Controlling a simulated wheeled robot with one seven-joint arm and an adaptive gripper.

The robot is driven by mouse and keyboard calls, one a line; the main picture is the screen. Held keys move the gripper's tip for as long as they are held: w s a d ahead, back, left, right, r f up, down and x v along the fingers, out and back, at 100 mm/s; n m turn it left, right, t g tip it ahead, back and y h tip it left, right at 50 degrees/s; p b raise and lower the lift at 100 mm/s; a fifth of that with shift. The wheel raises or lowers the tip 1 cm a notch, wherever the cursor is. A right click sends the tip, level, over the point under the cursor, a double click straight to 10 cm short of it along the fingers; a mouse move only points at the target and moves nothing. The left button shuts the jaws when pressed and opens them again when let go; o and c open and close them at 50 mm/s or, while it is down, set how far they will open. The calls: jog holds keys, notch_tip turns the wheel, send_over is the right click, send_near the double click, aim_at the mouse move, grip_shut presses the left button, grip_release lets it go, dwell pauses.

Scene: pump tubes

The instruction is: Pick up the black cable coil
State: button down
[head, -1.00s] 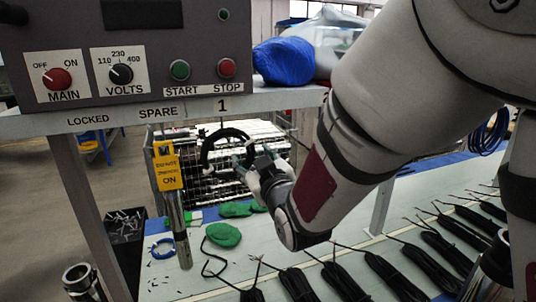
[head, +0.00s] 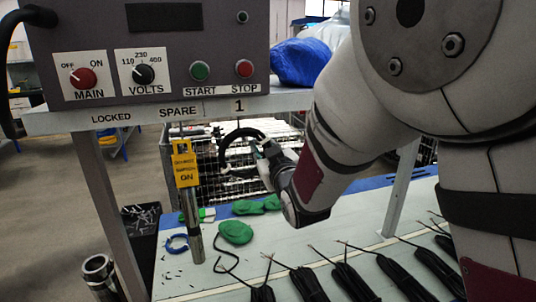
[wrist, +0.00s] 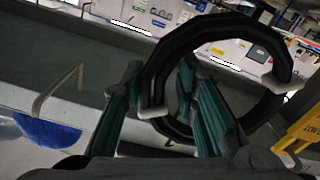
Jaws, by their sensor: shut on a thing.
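The black cable coil (head: 226,154) is a ring held up in the air below the shelf edge, near the label 1. My gripper (head: 262,152) is shut on its right side in the head view. In the wrist view the coil (wrist: 276,62) stands across the green-padded fingers of my gripper (wrist: 165,110), with one side of the ring between them. The coil is clear of the bench in the head view. Part of its right side is hidden by the fingers.
A grey control box (head: 150,40) sits on the shelf above. A hanging yellow tag (head: 186,164) and metal tube (head: 194,235) are left of the coil. Black cable bundles (head: 350,282) and green pieces (head: 235,232) lie on the bench below. A blue bag (head: 300,62) is on the shelf.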

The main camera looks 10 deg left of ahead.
jog(key=shift+s+a+f, duration=0.1)
jog(key=shift+f, duration=0.1)
jog(key=shift+r, duration=0.55)
notch_tip(320, 180, up, 2)
jog(key=shift+r+b, duration=0.1)
jog(key=shift+b, duration=0.25)
jog(key=p+v, duration=0.6)
jog(key=v, duration=1.2)
jog(key=shift+r, duration=0.25)
